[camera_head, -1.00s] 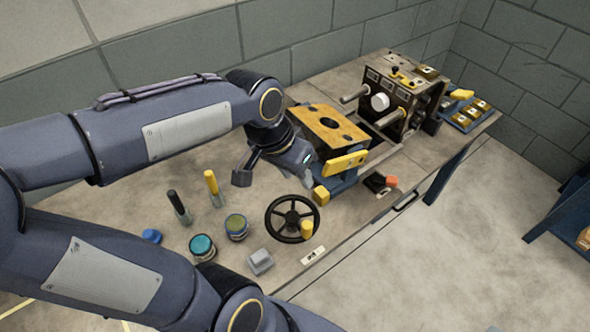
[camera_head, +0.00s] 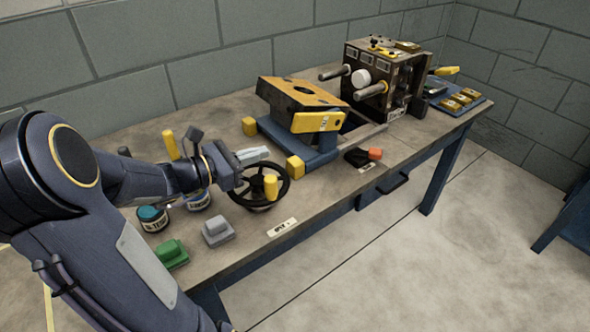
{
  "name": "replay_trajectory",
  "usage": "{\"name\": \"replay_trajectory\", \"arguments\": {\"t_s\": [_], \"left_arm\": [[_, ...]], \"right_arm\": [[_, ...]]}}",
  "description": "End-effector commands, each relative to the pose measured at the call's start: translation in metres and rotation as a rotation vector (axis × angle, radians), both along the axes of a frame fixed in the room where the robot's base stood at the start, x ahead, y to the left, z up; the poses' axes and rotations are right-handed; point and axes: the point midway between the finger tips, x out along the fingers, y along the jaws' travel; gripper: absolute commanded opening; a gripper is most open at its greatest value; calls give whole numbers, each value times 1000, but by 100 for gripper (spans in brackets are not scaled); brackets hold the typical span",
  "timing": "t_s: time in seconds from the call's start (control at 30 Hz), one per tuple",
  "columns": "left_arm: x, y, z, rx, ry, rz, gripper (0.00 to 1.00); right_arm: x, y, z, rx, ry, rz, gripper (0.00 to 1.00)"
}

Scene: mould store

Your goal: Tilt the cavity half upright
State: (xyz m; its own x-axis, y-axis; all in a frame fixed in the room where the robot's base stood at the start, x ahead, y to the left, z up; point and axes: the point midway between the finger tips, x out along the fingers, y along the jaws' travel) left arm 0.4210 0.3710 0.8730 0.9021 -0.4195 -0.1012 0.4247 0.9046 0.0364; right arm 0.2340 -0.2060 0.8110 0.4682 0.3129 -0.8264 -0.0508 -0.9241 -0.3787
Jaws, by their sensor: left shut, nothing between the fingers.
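The block I take as the cavity half (camera_head: 283,102) rests on a blue tilting stand (camera_head: 322,158). Its yellow face, with a round dark hole, points mostly upward, so it is not upright. A yellow plate is on its near right side. A black handwheel (camera_head: 282,183) with a yellow knob (camera_head: 271,187) stands in front of the stand. My left gripper (camera_head: 262,154) is shut and empty at the wheel's far left rim, its grey fingers pointing right. I cannot tell whether they touch the wheel. My right gripper is out of view.
The other mould half (camera_head: 398,85), with guide pillars, stands behind to the right. A blue tray (camera_head: 470,108) holds brass-coloured blocks. A black-and-orange item (camera_head: 362,156), grey block (camera_head: 217,231), green block (camera_head: 172,255) and tins (camera_head: 152,218) are on the bench.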

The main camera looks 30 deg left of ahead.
Motion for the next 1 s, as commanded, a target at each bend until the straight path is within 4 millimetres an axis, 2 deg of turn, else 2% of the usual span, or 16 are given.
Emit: {"name": "replay_trajectory", "arguments": {"t_s": [0.07,0.17,0.5,0.7,1.0], "left_arm": [[1,10,-5,-37,-3,40,0],[8,10,-4,-48,-5,50,0],[62,-15,-9,-45,-6,43,0],[86,-24,-10,-43,-6,46,0],[93,-27,-10,-42,-5,46,0]], "right_arm": [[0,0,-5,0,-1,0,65],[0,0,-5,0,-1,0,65],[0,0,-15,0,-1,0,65],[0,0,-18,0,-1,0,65],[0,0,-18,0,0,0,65]]}}
